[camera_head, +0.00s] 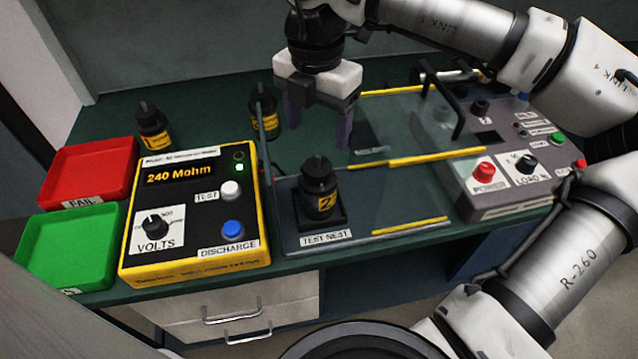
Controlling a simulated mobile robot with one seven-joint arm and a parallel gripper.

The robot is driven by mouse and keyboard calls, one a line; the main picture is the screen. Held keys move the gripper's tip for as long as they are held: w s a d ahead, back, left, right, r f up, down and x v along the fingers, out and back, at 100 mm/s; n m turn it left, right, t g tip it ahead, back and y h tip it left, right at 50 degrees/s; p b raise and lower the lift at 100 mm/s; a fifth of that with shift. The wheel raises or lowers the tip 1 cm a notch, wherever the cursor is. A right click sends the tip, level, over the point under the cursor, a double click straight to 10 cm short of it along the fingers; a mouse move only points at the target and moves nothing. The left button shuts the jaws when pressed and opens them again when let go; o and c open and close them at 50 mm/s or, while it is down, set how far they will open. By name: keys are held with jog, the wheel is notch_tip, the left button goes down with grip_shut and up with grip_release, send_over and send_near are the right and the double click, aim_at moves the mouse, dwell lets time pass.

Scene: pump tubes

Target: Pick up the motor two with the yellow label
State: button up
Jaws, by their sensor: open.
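A black motor (317,182) stands upright in the test nest (300,222). Its yellow label carries a dark mark that looks like a 2. Two similar black motors with yellow labels stand behind: one at the back left (152,128) and one at the back middle (262,104), partly behind a clear panel's edge. Their label marks are too small to read. My gripper (318,128) points down with its fingers apart and nothing between them. In the picture it is above the nest motor, apart from it; the exact depth between them is hard to tell.
A yellow tester (188,243) reading 240 Mohm is left of the nest, beside a red FAIL tray (88,172) and a green tray (68,248). Clear panels with yellow strips (420,157) surround the nest. A grey load unit (515,190) is at right.

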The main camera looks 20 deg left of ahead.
aim_at(318, 156)
notch_tip(318, 156, down, 5)
jog(key=shift+r, duration=0.1)
jog(key=shift+w+a+f+p, duration=0.15)
jog(key=shift+f+p, duration=0.5)
jog(key=shift+f, duration=0.7)
jog(key=shift+w+f+p, duration=0.25)
jog(key=shift+f+p, duration=0.35)
jog(key=shift+f, duration=0.7)
grip_shut()
jog(key=shift+r, duration=0.15)
